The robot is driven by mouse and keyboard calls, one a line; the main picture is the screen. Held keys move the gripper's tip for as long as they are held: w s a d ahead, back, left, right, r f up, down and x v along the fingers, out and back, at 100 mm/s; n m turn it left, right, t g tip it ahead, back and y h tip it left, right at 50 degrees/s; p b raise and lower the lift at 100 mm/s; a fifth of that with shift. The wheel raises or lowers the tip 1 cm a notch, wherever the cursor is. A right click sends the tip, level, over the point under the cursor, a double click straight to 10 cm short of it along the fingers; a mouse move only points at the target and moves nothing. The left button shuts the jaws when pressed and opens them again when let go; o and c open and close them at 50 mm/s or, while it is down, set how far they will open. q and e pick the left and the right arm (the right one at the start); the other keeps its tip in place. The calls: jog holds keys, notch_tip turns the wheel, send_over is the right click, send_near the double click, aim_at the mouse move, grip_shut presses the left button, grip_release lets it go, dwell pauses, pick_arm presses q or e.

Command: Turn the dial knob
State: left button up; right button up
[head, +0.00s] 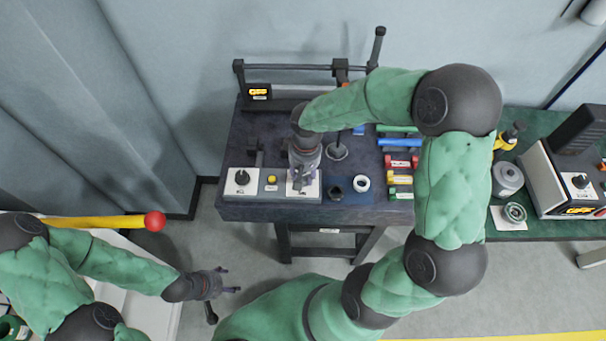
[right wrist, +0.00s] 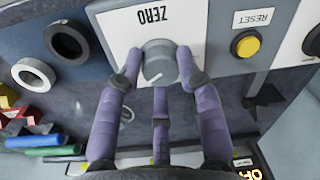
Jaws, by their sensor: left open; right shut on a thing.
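The dial knob (right wrist: 158,64) is a grey round knob with a white pointer line on a white panel marked ZERO (right wrist: 122,30), which looks upside down in the right wrist view. My right gripper (right wrist: 160,80) is shut on the knob, with purple fingers on both sides and a third finger below it. In the head view my right gripper (head: 303,186) reaches down onto the white panel at the bench's front, hiding the knob. My left gripper (head: 230,283) is open and empty, off the bench at lower left.
A yellow RESET button (right wrist: 246,45) sits beside the panel. Black and white rings (head: 361,183) and coloured blocks (head: 400,162) lie to the right. A yellow rod with a red ball (head: 155,221) is near my left arm.

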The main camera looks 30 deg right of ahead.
aim_at(305, 177)
jog(key=shift+s+a+f+m, duration=0.1)
jog(key=shift+s+f+m, duration=0.2)
jog(key=shift+m, duration=0.2)
jog(key=o, duration=1.1)
jog(key=shift+s, duration=0.1)
jog(key=shift+o, duration=0.2)
jog(key=shift+r, duration=0.2)
jog(key=shift+w, duration=0.2)
jog(key=shift+r, duration=0.5)
notch_tip(305, 177, up, 11)
jog(key=shift+d, duration=0.25)
